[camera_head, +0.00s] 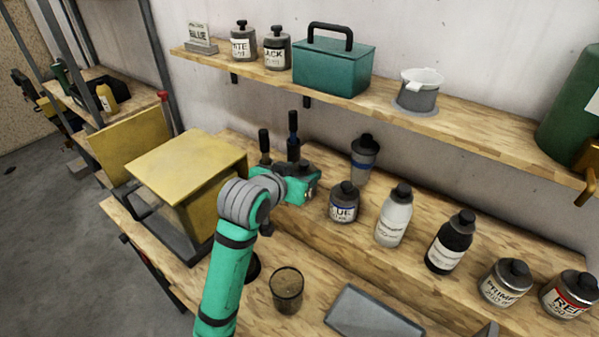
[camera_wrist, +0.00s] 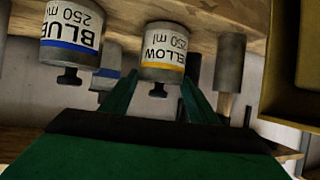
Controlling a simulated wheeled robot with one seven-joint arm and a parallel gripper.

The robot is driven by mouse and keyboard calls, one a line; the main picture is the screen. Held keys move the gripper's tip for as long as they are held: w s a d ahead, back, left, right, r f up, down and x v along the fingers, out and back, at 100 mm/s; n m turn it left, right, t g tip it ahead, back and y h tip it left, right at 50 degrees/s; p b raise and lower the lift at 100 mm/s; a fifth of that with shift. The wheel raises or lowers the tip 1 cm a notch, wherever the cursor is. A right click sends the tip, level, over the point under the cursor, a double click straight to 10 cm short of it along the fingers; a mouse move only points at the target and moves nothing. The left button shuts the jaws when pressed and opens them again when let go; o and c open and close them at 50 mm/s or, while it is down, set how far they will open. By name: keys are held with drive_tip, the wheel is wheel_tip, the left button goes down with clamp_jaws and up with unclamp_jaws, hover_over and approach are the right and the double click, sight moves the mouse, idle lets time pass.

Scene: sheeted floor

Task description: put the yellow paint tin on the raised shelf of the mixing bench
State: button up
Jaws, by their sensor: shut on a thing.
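The yellow paint tin (camera_wrist: 165,50) shows upside down in the wrist view, with a white label, a yellow band and a dark lid knob. My gripper (camera_wrist: 161,82) is shut on it, one green finger on each side. In the head view my gripper (camera_head: 303,187) is over the left part of the mixing bench and hides the tin. The blue paint tin (camera_head: 344,206) stands just right of my gripper; it also shows in the wrist view (camera_wrist: 70,35). A raised wooden shelf (camera_head: 465,115) runs along the wall above. I cannot tell whether the held tin touches wood.
The shelf holds a sign (camera_head: 199,35), two tins, a teal toolbox (camera_head: 333,68) and a grey pot (camera_head: 418,92). Bottles and tins line the bench right of my gripper. A yellow box (camera_head: 187,165) stands left. A glass (camera_head: 287,290) and grey tray (camera_head: 373,313) are in front.

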drive_tip(key=shift+f, duration=0.1)
drive_tip(key=o, duration=1.7)
drive_tip(key=shift+o, duration=0.2)
drive_tip(key=v, duration=1.2)
drive_tip(key=shift+w, duration=0.15)
